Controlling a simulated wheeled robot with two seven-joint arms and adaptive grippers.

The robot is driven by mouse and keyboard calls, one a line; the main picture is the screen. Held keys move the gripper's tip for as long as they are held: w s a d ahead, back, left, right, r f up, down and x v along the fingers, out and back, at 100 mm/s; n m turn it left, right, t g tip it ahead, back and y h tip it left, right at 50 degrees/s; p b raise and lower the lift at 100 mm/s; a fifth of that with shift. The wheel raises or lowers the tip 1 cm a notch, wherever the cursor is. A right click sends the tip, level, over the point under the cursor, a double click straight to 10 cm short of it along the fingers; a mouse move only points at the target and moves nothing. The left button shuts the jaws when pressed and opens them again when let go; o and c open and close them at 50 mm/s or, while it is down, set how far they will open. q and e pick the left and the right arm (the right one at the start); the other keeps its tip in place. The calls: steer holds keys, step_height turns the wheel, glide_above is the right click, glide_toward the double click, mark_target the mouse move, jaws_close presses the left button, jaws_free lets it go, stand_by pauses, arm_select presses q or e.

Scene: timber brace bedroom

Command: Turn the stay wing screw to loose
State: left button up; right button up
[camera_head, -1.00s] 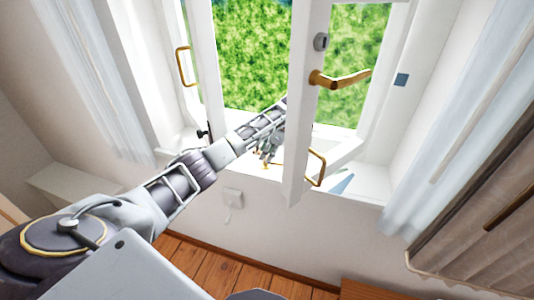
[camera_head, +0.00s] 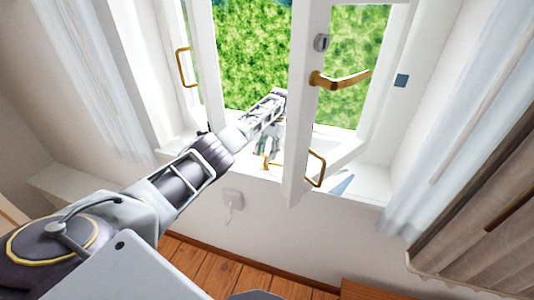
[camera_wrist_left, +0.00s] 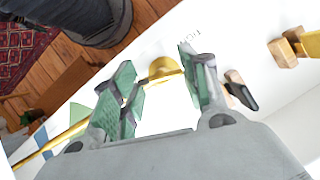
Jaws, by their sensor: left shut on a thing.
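The brass stay wing screw (camera_wrist_left: 162,68) shows between the fingertips in the left wrist view, its lower part hidden. My left gripper (camera_wrist_left: 155,80) has one green-padded finger on each side of it and is shut on it. In the head view my left gripper (camera_head: 268,146) points down at the sill behind the open window sash, with brass hardware (camera_head: 267,163) just below it. A thin brass bar (camera_wrist_left: 45,147), likely the stay, runs at lower left in the wrist view. The screw's exact turn angle cannot be told. My right gripper is not in view.
The open white sash (camera_head: 298,130) with a brass handle (camera_head: 340,79) stands close right of my left gripper. Curtains (camera_head: 455,110) hang at the right. A brass fitting with wooden blocks (camera_wrist_left: 290,48) and a dark-tipped piece (camera_wrist_left: 240,90) lie on the sill.

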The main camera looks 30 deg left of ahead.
arm_select(q)
steer(key=n, duration=0.2)
steer(key=n+h, duration=0.1)
steer(key=n, duration=0.1)
steer(key=shift+a+r+h, duration=0.1)
steer(key=shift+a+h, duration=0.05)
steer(key=shift+h, duration=0.15)
stand_by(0.4)
steer(key=o, duration=1)
